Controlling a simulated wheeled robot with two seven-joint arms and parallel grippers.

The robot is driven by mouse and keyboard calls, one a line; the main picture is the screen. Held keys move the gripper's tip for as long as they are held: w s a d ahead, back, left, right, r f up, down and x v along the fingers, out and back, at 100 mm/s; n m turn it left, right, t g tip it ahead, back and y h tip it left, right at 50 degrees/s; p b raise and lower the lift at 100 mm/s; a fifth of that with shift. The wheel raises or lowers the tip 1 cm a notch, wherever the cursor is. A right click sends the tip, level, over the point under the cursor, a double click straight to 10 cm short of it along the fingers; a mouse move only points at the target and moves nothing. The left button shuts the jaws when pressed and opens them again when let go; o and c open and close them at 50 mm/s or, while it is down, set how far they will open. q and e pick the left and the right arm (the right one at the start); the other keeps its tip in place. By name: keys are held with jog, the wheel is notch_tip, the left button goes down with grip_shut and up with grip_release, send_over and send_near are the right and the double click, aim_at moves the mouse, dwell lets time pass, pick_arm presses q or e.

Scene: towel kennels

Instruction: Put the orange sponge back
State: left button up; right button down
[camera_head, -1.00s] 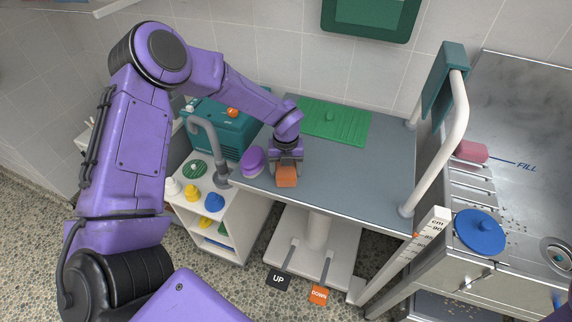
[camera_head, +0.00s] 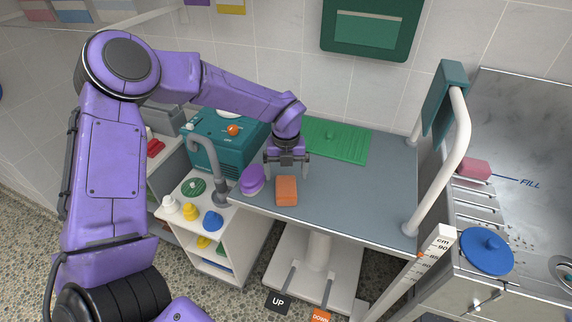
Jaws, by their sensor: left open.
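The orange sponge (camera_head: 287,191) lies on the grey table top (camera_head: 352,200) near its front left part, a small block with nothing on it. My left gripper (camera_head: 287,172) is open and empty, pointing down just behind and above the sponge, apart from it as far as I can see. My right gripper is not in view.
A purple oval thing (camera_head: 252,180) sits left of the sponge. A green mat (camera_head: 338,141) lies at the table's back. A teal box (camera_head: 222,137) and a white shelf cart (camera_head: 235,242) stand left. A steel tub with a pink block (camera_head: 474,168) and blue lid (camera_head: 487,249) is right. The table's right half is clear.

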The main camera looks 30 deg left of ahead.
aim_at(286, 185)
pick_arm(q)
notch_tip(286, 185, up, 6)
jog(key=shift+f+b, duration=0.25)
jog(key=shift+b, duration=0.15)
dwell(1.1)
